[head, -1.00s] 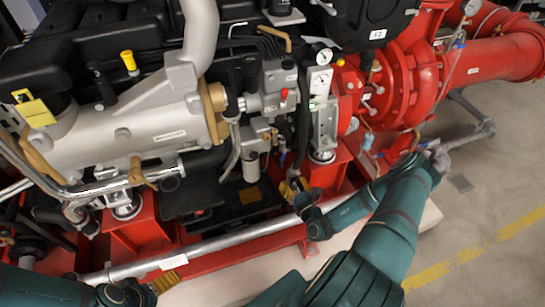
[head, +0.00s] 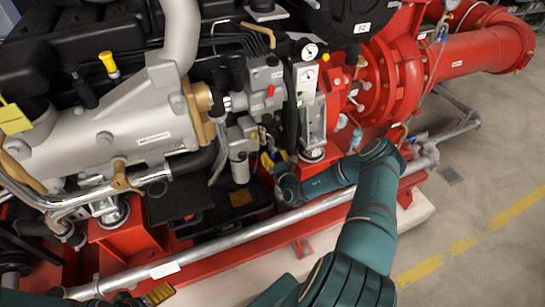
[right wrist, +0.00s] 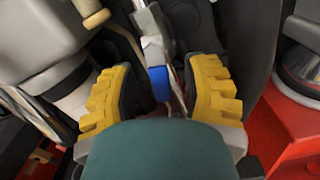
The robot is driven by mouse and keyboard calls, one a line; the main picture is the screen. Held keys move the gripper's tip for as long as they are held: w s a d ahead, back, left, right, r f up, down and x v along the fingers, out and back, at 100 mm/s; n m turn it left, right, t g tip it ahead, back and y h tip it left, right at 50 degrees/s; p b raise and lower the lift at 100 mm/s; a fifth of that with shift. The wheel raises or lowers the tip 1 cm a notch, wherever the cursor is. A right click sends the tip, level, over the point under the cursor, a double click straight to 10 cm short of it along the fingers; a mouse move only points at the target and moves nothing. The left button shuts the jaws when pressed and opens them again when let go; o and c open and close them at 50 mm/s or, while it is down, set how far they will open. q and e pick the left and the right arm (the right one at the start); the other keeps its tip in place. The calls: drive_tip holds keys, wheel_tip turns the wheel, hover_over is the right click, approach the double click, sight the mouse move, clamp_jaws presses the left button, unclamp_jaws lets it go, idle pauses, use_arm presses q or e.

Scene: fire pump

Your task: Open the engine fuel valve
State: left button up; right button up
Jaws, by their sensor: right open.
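In the right wrist view, a small blue-handled lever (right wrist: 160,84) on a pale metal fitting lies between the yellow fingers of my right gripper (right wrist: 160,95). It looks like the fuel valve's handle, but I cannot be sure. The fingers are apart on both sides of it, with gaps visible. In the head view, my right gripper (head: 268,162) reaches in among the parts below the grey filter block (head: 262,85), partly hidden by its wrist. A yellow finger of my left gripper (head: 158,293) shows at the bottom left edge; its opening is not clear.
A silver pipe (head: 235,228) runs along the front of the red base frame. A white cylindrical filter (head: 240,168) stands left of my right gripper. A gauge panel (head: 307,85) and red pump housing (head: 385,80) are to the right. The floor at right is open.

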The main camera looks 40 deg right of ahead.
drive_tip(key=shift+w+d, duration=0.1)
drive_tip(key=shift+w, duration=0.2)
clamp_jaws()
drive_tip(key=shift+s+d+r+n+p, duration=0.1)
drive_tip(key=shift+r+n+p, duration=0.05)
drive_tip(key=shift+n+p, duration=0.65)
drive_tip(key=shift+d+n+p, duration=0.2)
drive_tip(key=shift+n+p, duration=0.35)
drive_tip(key=shift+n, duration=0.05)
drive_tip(key=shift+f, duration=0.2)
unclamp_jaws()
